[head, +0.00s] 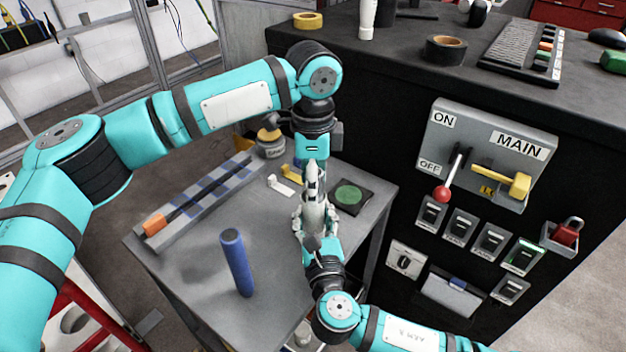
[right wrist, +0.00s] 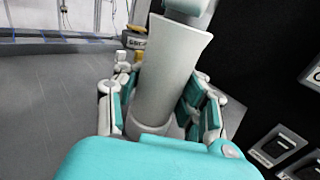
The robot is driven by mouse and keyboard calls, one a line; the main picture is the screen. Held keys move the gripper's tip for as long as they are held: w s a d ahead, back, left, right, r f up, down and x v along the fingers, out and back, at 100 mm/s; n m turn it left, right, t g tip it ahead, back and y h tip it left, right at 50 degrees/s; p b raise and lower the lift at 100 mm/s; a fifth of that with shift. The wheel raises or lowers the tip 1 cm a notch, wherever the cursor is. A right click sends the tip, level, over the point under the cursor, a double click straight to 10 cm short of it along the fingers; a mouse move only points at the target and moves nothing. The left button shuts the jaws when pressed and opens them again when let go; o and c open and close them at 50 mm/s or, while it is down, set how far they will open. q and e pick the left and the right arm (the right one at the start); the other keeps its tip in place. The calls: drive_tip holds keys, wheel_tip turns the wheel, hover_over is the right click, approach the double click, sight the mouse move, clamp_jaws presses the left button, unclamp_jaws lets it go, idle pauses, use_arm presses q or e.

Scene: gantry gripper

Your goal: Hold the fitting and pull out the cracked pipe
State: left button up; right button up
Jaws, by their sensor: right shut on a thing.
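In the right wrist view a pale grey tube (right wrist: 168,70), wider at its slanted upper end, rises from a round collar, which looks like the fitting (right wrist: 147,128). My right gripper (right wrist: 155,105) has its fingers on both sides of the collar and is shut on it. In the head view my right gripper (head: 316,222) is over the grey table, and the fitting is largely hidden by it. My left gripper (head: 314,178) points down from above, in line with it. Its fingers overlap the pale parts, so its grip is unclear. No crack can be made out.
A blue cylinder (head: 236,262) stands on the grey table (head: 190,300). A long rack with an orange end (head: 154,224), a jar (head: 270,146) and a dark pad with a green disc (head: 349,195) are also there. A black cabinet with a switch panel (head: 480,150) bounds the right side.

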use_arm(q)
clamp_jaws()
drive_tip(key=shift+r, duration=0.1)
drive_tip(key=shift+r, duration=1.6)
use_arm(e)
drive_tip(key=shift+f, duration=0.1)
use_arm(q)
drive_tip(key=shift+r, duration=1.35)
drive_tip(key=shift+r, duration=1.5)
